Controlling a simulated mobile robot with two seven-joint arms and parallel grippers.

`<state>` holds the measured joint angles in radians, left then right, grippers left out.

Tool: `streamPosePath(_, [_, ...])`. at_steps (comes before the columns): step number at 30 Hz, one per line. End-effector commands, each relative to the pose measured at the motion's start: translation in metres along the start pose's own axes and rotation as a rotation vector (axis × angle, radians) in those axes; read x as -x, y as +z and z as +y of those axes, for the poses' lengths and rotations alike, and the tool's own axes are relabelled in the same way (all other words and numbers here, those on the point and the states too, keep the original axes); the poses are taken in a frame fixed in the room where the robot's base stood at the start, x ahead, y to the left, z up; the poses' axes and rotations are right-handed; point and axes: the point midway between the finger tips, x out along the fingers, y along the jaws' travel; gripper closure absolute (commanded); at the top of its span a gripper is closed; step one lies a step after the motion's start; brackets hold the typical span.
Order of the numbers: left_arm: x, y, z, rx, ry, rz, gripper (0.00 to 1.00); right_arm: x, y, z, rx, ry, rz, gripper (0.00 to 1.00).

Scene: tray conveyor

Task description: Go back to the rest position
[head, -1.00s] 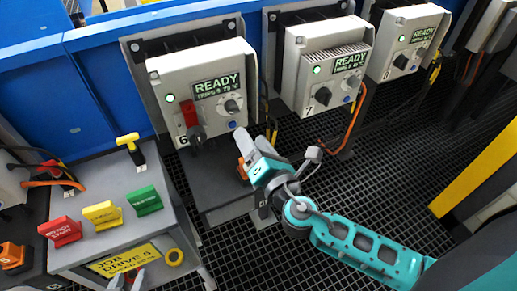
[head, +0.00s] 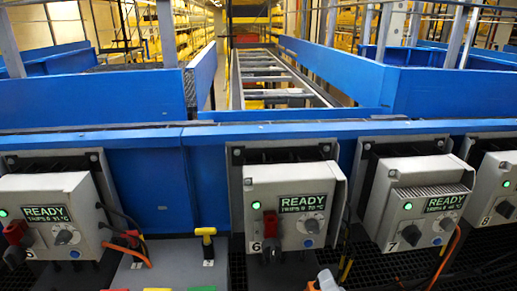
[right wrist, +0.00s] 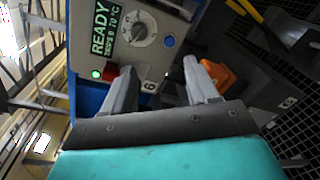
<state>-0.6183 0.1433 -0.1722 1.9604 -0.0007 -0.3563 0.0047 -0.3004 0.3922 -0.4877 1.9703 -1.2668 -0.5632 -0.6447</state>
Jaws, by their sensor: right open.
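My right gripper (right wrist: 160,88) is open and empty in the right wrist view, its two grey fingers apart in front of drive box 6 (right wrist: 152,55). In the head view only a small pale part of it (head: 325,282) shows at the bottom edge, below drive box 6 (head: 291,205). That box has a green READY display, a lit green lamp, a grey knob and a red piece (head: 270,222) at its lower left. My left gripper is in no view.
Drive boxes 5 (head: 48,205), 7 (head: 425,200) and 8 (head: 497,185) stand along the blue conveyor frame (head: 220,135). An orange part (right wrist: 214,77) lies beside my right fingers.

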Motion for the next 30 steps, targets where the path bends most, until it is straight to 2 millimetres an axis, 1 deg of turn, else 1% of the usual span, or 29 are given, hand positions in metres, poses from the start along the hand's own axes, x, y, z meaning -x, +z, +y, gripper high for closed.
streamPosePath(3, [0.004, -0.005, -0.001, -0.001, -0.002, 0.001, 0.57, 0.013, -0.014, -0.029, -0.354, -0.147, 0.059, 0.41])
streamPosePath(5, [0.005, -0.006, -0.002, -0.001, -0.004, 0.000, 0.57, 0.021, -0.023, -0.044, -0.561, -0.226, 0.076, 0.41])
streamPosePath(6, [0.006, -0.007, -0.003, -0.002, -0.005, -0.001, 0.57, 0.028, -0.028, -0.052, -0.701, -0.276, 0.081, 0.41])
streamPosePath(8, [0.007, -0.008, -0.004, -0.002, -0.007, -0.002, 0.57, 0.038, -0.036, -0.064, -0.910, -0.348, 0.080, 0.41])
streamPosePath(9, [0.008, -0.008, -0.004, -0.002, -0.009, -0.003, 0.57, 0.045, -0.041, -0.070, -1.051, -0.394, 0.073, 0.41])
streamPosePath(11, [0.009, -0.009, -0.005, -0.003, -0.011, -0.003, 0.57, 0.055, -0.047, -0.078, -1.254, -0.455, 0.055, 0.41])
streamPosePath(12, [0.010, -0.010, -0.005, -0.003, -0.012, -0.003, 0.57, 0.062, -0.051, -0.083, -1.382, -0.491, 0.038, 0.41])
streamPosePath(16, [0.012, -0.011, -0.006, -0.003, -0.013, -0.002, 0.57, 0.079, -0.058, -0.092, -1.725, -0.571, -0.026, 0.41])
streamPosePath(18, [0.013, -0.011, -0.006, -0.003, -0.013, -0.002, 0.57, 0.085, -0.059, -0.095, -1.852, -0.595, -0.057, 0.41])
streamPosePath(21, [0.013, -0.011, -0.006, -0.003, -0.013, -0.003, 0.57, 0.090, -0.060, -0.098, -1.963, -0.612, -0.085, 0.41])
streamPosePath(24, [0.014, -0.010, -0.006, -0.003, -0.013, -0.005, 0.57, 0.091, -0.060, -0.099, -2.004, -0.617, -0.096, 0.41])
streamPosePath(30, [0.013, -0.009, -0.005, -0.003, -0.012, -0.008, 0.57, 0.091, -0.060, -0.099, -2.004, -0.618, -0.096, 0.41])
